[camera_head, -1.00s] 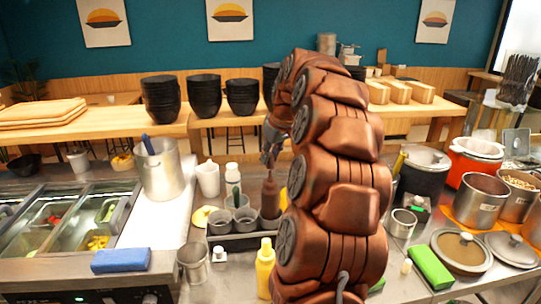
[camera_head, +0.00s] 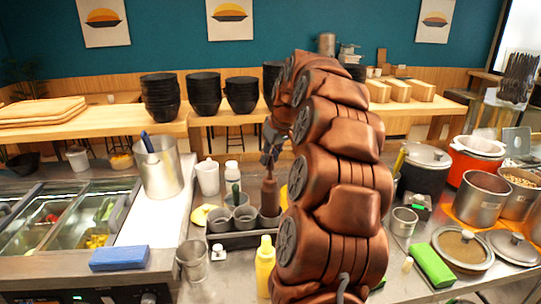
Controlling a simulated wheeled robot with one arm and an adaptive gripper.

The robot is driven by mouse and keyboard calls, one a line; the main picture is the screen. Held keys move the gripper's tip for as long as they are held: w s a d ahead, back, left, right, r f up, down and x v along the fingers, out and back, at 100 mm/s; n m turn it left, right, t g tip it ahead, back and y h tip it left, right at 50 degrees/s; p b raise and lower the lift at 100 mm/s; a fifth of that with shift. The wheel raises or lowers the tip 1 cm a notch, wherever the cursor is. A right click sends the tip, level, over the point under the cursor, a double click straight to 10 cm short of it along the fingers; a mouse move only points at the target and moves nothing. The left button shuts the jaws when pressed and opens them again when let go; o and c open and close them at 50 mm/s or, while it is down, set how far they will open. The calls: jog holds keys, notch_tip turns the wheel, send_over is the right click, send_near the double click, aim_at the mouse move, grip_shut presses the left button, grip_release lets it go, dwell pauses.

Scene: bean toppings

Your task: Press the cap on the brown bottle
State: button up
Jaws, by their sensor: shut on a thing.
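The brown bottle (camera_head: 270,197) stands upright beside the tray of small grey cups, partly hidden by my arm. Its narrow tip points up. My gripper (camera_head: 268,163) is above the bottle, pointing down, with its fingers at the bottle's top. The fingers are small and dark here, and the cap itself cannot be made out between them. The right side of my gripper is hidden by my copper-coloured arm.
A grey tray (camera_head: 240,240) with small cups lies left of the bottle. A white-capped bottle (camera_head: 232,175) and white cup (camera_head: 208,178) stand behind it. A yellow bottle (camera_head: 265,268) stands in front. Pots crowd the right.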

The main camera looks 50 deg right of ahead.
jog(key=shift+f+b, duration=0.75)
jog(key=shift+f, duration=0.4)
jog(key=shift+f, duration=0.3)
jog(key=shift+f+b, duration=0.2)
jog(key=shift+b, duration=0.35)
jog(key=o, duration=0.8)
jog(key=shift+o, duration=0.2)
jog(key=o, duration=0.4)
jog(key=shift+r, duration=0.1)
